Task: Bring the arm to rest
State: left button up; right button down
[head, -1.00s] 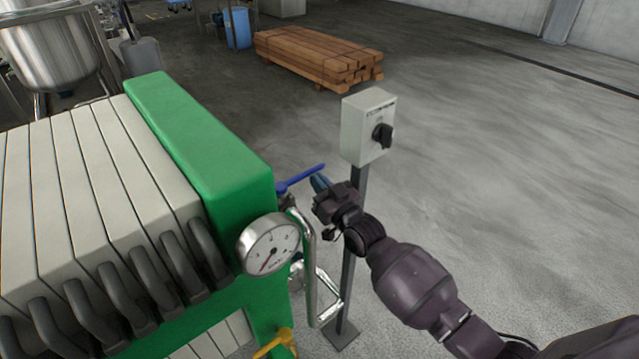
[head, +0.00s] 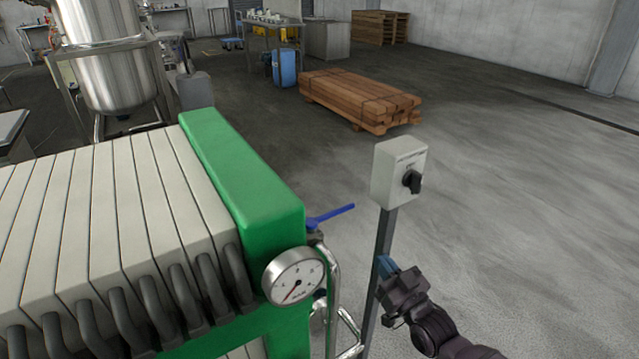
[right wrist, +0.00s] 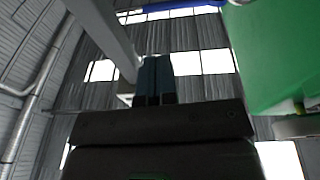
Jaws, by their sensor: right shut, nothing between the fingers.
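My right gripper (head: 387,268) is in the lower right of the head view, its blue fingertips pointing up and to the left. It is shut and empty, close to the post of the grey switch box and below the blue valve handle (head: 331,217). In the right wrist view the shut fingers (right wrist: 155,80) point up toward the roof. The blue handle also shows at the top edge there (right wrist: 170,6). My left gripper is not in view.
The green filter press frame (head: 245,175) with pale plates and a pressure gauge (head: 294,277) stands on the left. The switch box (head: 398,170) stands on a thin post (head: 382,240). Stacked timber (head: 360,98) lies behind. The floor on the right is clear.

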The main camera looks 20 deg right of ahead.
jog(key=s+f+g+h+p, duration=0.2)
jog(key=s+f+g, duration=0.2)
jog(key=s, duration=1)
jog(key=s+f+m+g+h+p, duration=0.1)
jog(key=s+f+g, duration=0.3)
jog(key=s, duration=0.9)
jog(key=shift+s+d+f+g+h+p, duration=0.35)
jog(key=shift+f+h+p, duration=0.25)
jog(key=shift+h, duration=0.2)
